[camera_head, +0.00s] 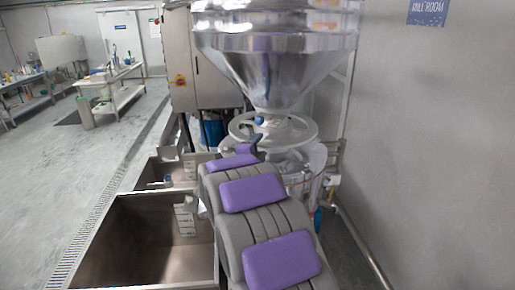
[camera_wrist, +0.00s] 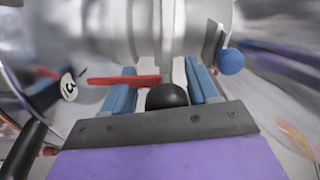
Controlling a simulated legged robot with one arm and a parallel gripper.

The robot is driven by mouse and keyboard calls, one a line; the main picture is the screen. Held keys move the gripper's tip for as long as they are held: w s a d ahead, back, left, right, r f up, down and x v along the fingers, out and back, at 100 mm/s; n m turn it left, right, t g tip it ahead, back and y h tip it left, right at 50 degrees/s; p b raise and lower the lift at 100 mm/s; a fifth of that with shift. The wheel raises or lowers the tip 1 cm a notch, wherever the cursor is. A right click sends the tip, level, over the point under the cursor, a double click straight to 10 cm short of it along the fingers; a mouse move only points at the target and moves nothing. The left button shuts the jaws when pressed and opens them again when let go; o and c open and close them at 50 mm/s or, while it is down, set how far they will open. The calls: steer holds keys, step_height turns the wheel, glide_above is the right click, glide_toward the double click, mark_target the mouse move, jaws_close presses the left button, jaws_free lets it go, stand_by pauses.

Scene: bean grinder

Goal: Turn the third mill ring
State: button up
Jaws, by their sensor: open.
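A pale metal ring (camera_head: 301,137) circles the mill under the large steel funnel (camera_head: 270,65) in the head view. A blue knob (camera_head: 259,120) shows at the ring's near side. In the wrist view, a blue ball knob (camera_wrist: 230,62) sits on a small metal tab at the right. My gripper (camera_wrist: 161,66) is open, its two blue fingers spread below a pale cylindrical body (camera_wrist: 125,25). A black ball (camera_wrist: 167,96) shows between the fingers; whether they touch it I cannot tell. The blue knob is right of the fingers, outside them. Which ring is third is unclear.
A red bar (camera_wrist: 123,80) crosses in front of the left finger. Open steel bins (camera_head: 150,240) stand left of my arm. A steel cabinet (camera_head: 203,70) stands behind, and a wall (camera_head: 440,140) is at the right. Open floor (camera_head: 60,170) lies left.

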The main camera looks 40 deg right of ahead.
steer(key=a, duration=0.3)
steer(key=shift+r, duration=0.3)
steer(key=c, duration=0.5)
steer(key=shift+w+a, duration=0.1)
steer(key=shift+c, duration=1.5)
steer(key=shift+d, duration=0.5)
jaws_close()
steer(key=shift+s+b, duration=0.3)
steer(key=shift+b, duration=0.1)
